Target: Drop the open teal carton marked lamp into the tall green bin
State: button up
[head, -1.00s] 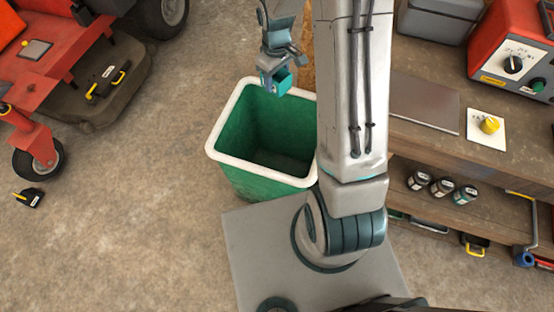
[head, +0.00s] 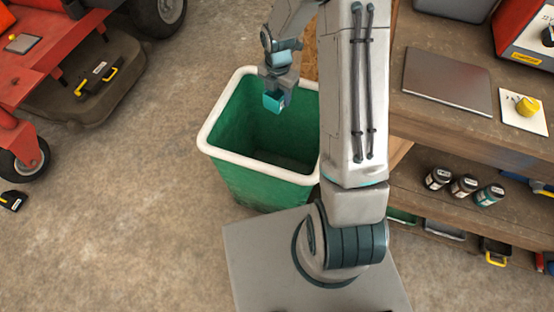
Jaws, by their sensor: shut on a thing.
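The tall green bin (head: 258,187) with a white rim stands on the floor just behind my base, partly hidden by my arm on its right. My gripper (head: 274,92) points down over the bin's opening, near its back part. It is shut on a small teal carton (head: 273,102). The carton's lamp mark and its open top cannot be made out at this size. The bin's visible inside looks empty.
A wooden workbench (head: 420,112) with a grey laptop-like plate (head: 447,80) and a shelf of small jars (head: 464,186) stands at the right. A red mower (head: 48,75) stands at the left. The floor (head: 120,220) between is clear.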

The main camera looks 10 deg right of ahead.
notch_tip(320, 180, down, 6)
jog(key=b, duration=0.4)
jog(key=shift+f+b, duration=0.1)
jog(key=shift+b, duration=0.25)
jog(key=o, duration=1)
notch_tip(320, 180, up, 14)
jog(key=p, duration=0.3)
